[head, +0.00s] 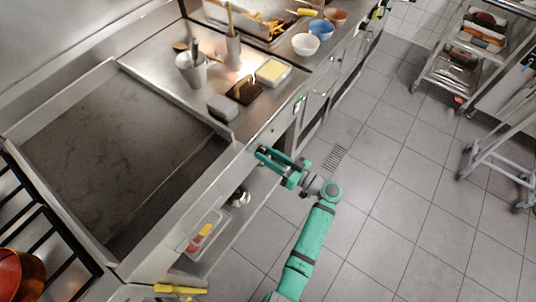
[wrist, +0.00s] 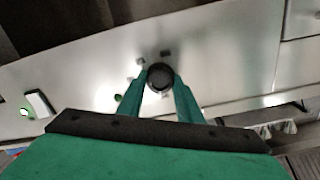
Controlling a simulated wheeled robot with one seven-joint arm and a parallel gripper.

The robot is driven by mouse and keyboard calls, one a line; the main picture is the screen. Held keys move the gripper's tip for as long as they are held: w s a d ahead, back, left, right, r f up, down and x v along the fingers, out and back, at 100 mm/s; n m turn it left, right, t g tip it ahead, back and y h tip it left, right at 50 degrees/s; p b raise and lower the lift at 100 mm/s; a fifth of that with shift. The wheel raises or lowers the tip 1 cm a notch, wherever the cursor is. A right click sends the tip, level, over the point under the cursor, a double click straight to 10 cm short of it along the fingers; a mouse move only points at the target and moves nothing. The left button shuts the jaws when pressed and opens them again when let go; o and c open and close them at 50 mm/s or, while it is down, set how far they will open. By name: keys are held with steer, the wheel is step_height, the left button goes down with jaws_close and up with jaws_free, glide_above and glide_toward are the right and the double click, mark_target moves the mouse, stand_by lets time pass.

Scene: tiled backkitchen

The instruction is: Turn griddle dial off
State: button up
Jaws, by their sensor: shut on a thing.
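A round black griddle dial (wrist: 160,77) sits on the steel front panel in the wrist view. My gripper (wrist: 160,82) has its two green fingers on either side of the dial and is shut on it. In the head view my gripper (head: 262,153) reaches the front panel near the right corner of the griddle (head: 115,150). The dial is hidden there by my gripper. Small dark marks lie around the dial; I cannot read its setting.
A green light (wrist: 24,112) and a white switch (wrist: 40,103) are left of the dial. Below the griddle is an open shelf with a clear container (head: 203,232). A steel counter with utensils and bowls (head: 305,44) continues beyond. The tiled floor (head: 400,190) is clear on the right, with wheeled racks (head: 462,60) farther off.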

steer(key=shift+n, duration=1)
steer(key=shift+s, duration=0.1)
steer(key=o, duration=0.9)
steer(key=shift+o, duration=0.7)
steer(key=shift+w, duration=0.2)
steer(key=v, duration=1.1)
steer(key=shift+d, duration=0.1)
